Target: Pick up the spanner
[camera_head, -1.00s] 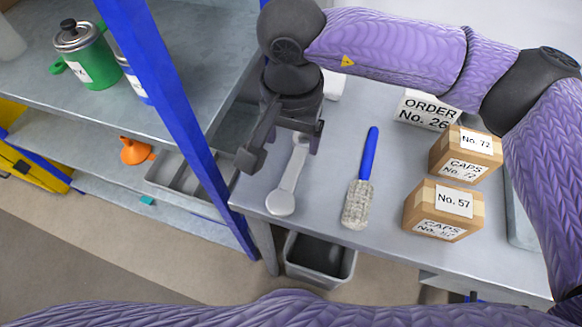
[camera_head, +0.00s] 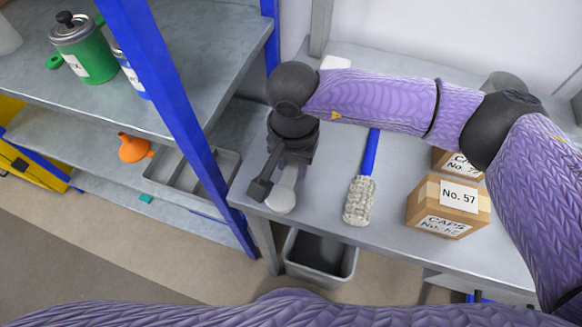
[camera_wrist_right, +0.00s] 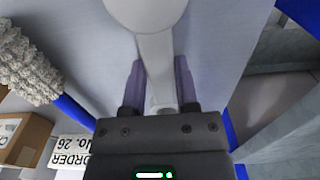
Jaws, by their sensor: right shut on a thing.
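The spanner (camera_head: 281,200) is a pale grey tool with a wide round end, near the left front corner of the grey table (camera_head: 320,220). Its handle is mostly hidden under my right gripper (camera_head: 279,182) in the head view. In the right wrist view the spanner (camera_wrist_right: 157,55) runs between the two fingers of my right gripper (camera_wrist_right: 160,85), which is shut on its shank. I cannot tell whether the spanner is clear of the table top. My left gripper is not in view.
A blue-handled brush (camera_head: 360,200) lies right of the spanner. A blue rack post (camera_head: 180,110) rises close on the left. A grey bin (camera_head: 320,255) is below the table edge.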

